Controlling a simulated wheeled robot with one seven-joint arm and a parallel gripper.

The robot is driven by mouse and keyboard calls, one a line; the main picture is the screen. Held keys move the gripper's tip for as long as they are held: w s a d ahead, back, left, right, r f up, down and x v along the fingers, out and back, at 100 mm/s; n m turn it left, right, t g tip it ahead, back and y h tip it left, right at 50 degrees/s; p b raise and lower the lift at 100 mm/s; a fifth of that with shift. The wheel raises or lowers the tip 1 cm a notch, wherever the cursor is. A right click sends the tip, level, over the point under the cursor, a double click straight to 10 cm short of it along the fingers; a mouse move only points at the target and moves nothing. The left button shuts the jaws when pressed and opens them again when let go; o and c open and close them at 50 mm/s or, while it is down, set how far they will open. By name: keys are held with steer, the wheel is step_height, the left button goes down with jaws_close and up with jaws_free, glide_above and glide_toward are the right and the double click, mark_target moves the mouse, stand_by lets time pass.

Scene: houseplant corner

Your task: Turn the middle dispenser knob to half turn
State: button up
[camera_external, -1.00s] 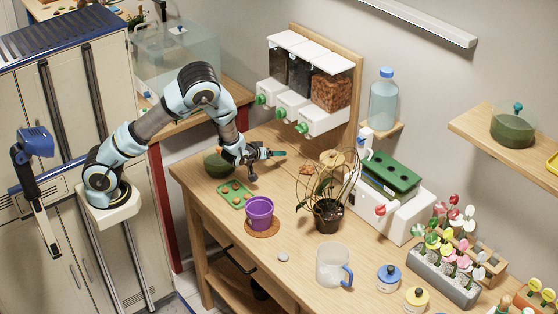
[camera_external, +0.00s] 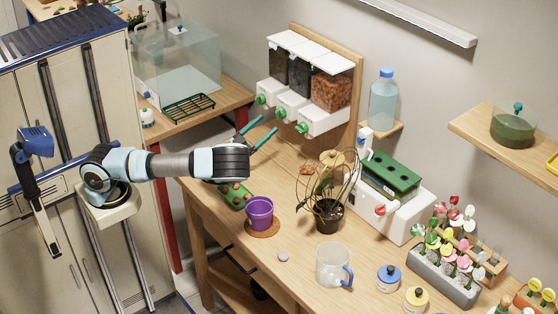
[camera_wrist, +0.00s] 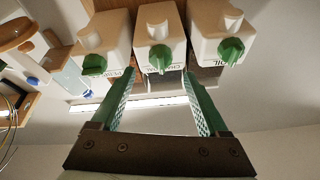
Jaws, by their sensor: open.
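The wall dispenser has three white outlets side by side, each with a green knob. The middle knob (camera_external: 281,112) sits between the left knob (camera_external: 261,99) and the right knob (camera_external: 302,128). My gripper (camera_external: 268,125) is open and empty, its two green fingers pointing at the dispenser. In the wrist view, the middle knob (camera_wrist: 160,58) appears between and just beyond the fingertips of my gripper (camera_wrist: 160,72). Neither finger visibly touches it. The exact gap to the knob and its turn angle are hard to tell.
The outer knobs (camera_wrist: 94,65) (camera_wrist: 231,51) flank the fingers closely. On the table below stand a purple pot (camera_external: 259,213), a potted orchid (camera_external: 329,212) and a clear jug (camera_external: 333,264). A water bottle (camera_external: 383,100) stands on a small shelf right of the dispenser.

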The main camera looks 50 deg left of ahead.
mark_target(280, 114)
steer(key=p+x, duration=0.2)
steer(key=x, duration=0.3)
steer(key=shift+w, duration=0.1)
jaws_close()
stand_by(0.6)
